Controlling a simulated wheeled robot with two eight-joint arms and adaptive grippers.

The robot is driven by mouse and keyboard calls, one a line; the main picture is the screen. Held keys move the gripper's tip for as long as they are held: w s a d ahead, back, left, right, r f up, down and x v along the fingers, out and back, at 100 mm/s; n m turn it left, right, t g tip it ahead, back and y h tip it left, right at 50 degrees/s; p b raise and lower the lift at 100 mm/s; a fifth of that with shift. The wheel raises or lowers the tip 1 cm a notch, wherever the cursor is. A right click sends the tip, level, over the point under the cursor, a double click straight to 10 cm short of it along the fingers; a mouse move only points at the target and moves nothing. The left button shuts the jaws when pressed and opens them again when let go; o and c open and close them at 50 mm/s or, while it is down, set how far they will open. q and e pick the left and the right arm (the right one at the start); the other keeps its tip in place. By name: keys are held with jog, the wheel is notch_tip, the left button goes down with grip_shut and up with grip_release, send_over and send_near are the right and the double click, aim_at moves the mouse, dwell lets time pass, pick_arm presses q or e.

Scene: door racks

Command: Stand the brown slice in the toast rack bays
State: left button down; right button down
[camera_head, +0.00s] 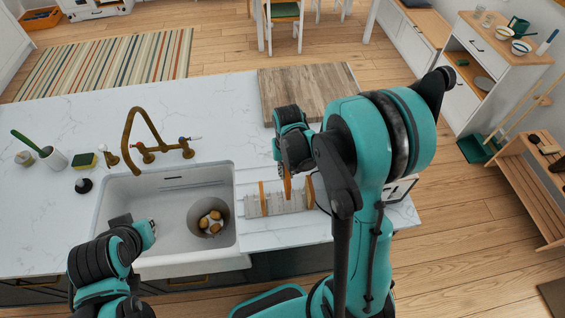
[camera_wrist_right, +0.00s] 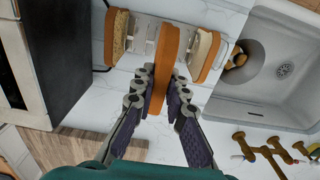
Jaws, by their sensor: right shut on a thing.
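The brown slice (camera_wrist_right: 164,65) is held upright between the fingers of my right gripper (camera_wrist_right: 161,90). In the head view the slice (camera_head: 287,185) shows below the right gripper (camera_head: 287,168), over the middle of the pale toast rack (camera_head: 276,203). The rack also shows in the wrist view (camera_wrist_right: 141,38). The held slice lines up between two standing slices, one at each side; I cannot tell whether its lower edge touches the rack. My left gripper (camera_head: 146,233) is over the sink's left part, away from the rack; its finger opening is unclear.
Standing slices (camera_head: 262,199) and (camera_head: 310,190) flank the held one. The sink (camera_head: 168,205) left of the rack holds a bowl (camera_head: 207,230) with brown round items. A brass tap (camera_head: 140,130) rises behind it. A wooden board (camera_head: 300,86) lies behind my right gripper. The left counter has clear room.

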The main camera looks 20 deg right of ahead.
jog(key=shift+s+f, duration=0.15)
jog(key=shift+f, duration=0.05)
jog(key=shift+w+f+b, duration=0.25)
jog(key=shift+f+b, duration=0.5)
jog(key=shift+f, duration=0.3)
notch_tip(320, 180, down, 2)
jog(key=shift+s+f+b, duration=0.1)
jog(key=shift+f+b, duration=0.05)
jog(key=shift+b, duration=0.65)
notch_tip(320, 180, down, 4)
jog(key=b, duration=0.4)
jog(key=c, duration=1.5)
grip_release()
jog(key=shift+o, duration=0.2)
